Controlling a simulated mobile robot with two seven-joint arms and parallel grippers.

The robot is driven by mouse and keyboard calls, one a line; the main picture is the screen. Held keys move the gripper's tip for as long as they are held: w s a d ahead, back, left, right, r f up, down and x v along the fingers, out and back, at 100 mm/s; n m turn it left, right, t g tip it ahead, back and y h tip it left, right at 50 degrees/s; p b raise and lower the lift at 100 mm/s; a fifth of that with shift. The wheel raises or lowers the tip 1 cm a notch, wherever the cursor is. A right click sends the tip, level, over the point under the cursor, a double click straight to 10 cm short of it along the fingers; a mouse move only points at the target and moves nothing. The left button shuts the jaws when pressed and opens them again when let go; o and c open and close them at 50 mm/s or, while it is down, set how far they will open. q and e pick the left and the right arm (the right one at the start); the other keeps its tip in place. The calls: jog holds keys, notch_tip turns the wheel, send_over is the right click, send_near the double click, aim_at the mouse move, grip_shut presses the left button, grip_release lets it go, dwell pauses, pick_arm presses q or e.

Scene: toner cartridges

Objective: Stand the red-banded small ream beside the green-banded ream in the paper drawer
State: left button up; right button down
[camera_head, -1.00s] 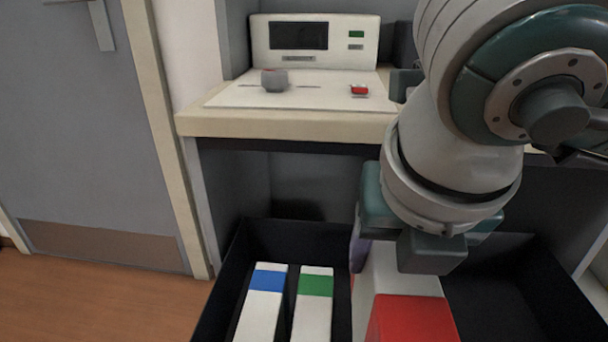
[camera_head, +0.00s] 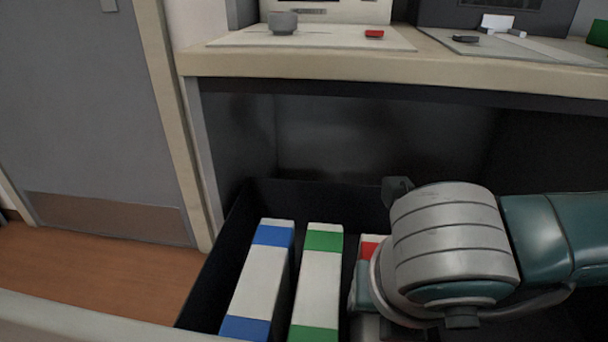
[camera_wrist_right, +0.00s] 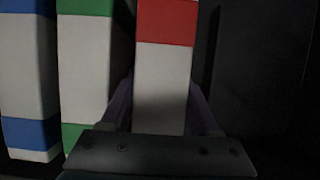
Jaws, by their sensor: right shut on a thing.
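The red-banded small ream (camera_head: 370,246) is in the black paper drawer (camera_head: 225,265), right of the green-banded ream (camera_head: 320,270). In the head view my arm hides most of it. My right gripper (camera_wrist_right: 162,112) is shut on it, one finger on each side, seen in the right wrist view. There the red-banded ream (camera_wrist_right: 166,78) looks upright, with a narrow dark gap between it and the green-banded ream (camera_wrist_right: 84,70). Whether it touches the drawer floor cannot be told. My left gripper is in neither view.
A blue-banded ream (camera_head: 262,275) stands left of the green-banded one. The counter (camera_head: 330,65) overhangs behind the drawer, with a grey knob (camera_head: 283,22) and a red item (camera_head: 374,34) on it. In the wrist view, the drawer right of the held ream looks dark and empty.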

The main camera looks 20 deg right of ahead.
jog(key=shift+w+f, duration=0.15)
jog(key=shift+f, duration=0.15)
jog(key=shift+c, duration=2)
grip_release()
jog(key=p+v, duration=0.4)
jog(key=v, duration=0.7)
jog(key=shift+s+a+r, duration=0.1)
jog(key=shift+s+r, duration=0.15)
jog(key=shift+r, duration=0.15)
